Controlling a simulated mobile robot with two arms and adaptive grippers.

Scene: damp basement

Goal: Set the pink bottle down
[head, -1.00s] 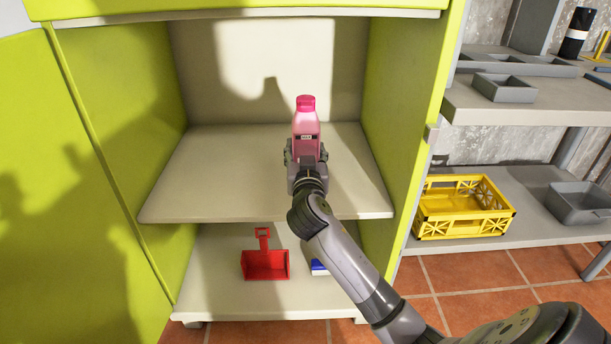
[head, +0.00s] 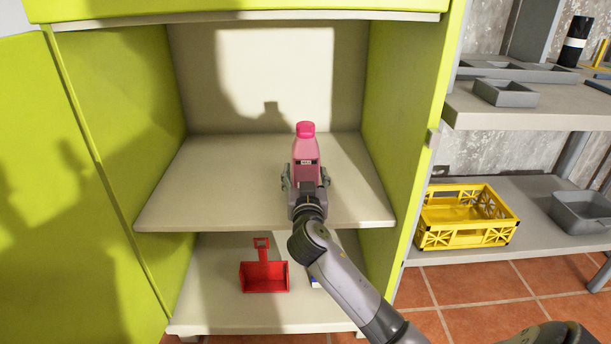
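The pink bottle (head: 305,150) stands upright over the cabinet's middle shelf (head: 215,190), with a darker pink cap and a small dark label. It appears to rest on the shelf, but its base is hidden behind my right gripper (head: 305,180). That gripper reaches in from the front, its fingers on either side of the bottle's lower part. The fingers look spread a little wider than the bottle, with thin gaps beside it. My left gripper is not in view.
A red dustpan (head: 265,277) lies on the cabinet's bottom shelf. Green side walls (head: 405,110) bound the cabinet. A yellow crate (head: 465,235) and grey trays (head: 505,92) sit on the rack to the right. The middle shelf is clear around the bottle.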

